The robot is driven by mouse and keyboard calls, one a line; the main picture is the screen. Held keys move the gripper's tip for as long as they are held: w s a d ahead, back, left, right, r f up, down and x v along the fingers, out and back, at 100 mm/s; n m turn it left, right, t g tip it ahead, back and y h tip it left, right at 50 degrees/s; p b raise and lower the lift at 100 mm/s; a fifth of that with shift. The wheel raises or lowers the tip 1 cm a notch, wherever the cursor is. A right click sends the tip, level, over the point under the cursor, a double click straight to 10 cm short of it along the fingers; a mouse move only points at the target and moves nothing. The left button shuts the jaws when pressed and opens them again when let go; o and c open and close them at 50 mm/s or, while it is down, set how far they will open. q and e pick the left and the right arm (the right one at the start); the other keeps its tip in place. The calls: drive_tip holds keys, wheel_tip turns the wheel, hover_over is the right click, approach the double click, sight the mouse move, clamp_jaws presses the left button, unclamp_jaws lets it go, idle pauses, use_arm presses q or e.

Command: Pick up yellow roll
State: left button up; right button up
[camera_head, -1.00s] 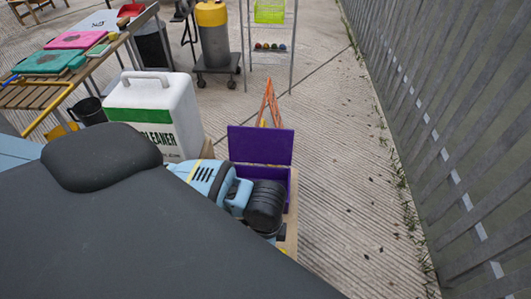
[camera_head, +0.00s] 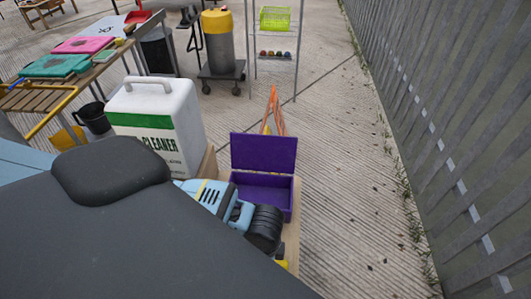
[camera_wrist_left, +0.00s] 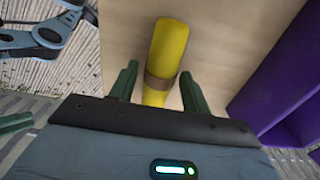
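The yellow roll (camera_wrist_left: 168,48) lies on a pale wooden surface in the left wrist view, with a brown band around its lower part. A small yellow patch (camera_head: 282,264), probably its end, shows beside my arm in the head view. My left gripper (camera_wrist_left: 158,76) is open, with its green fingers apart, one on each side of the roll's near end. I see gaps between the fingers and the roll, so nothing is gripped. In the head view, my arm hides this gripper and most of the roll.
An open purple box (camera_head: 268,152) stands beside the roll on the wooden surface (camera_head: 291,232); it also shows in the wrist view (camera_wrist_left: 285,75). A large white cleaner container (camera_head: 160,125) stands behind my arm. A metal fence (camera_head: 450,110) runs along the right, with clear floor before it.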

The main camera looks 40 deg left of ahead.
use_arm(q)
drive_tip(key=c, duration=0.7)
drive_tip(key=shift+r, duration=0.1)
drive_tip(key=shift+c, duration=0.2)
drive_tip(key=shift+r, duration=0.8)
drive_tip(key=shift+s+r, duration=0.2)
drive_tip(key=shift+r, duration=0.3)
drive_tip(key=shift+s+r, duration=0.15)
drive_tip(key=shift+r, duration=0.35)
drive_tip(key=s+d+r+p, duration=0.1)
drive_tip(key=s+d, duration=0.1)
drive_tip(key=s, duration=1.3)
drive_tip(key=shift+r, duration=0.15)
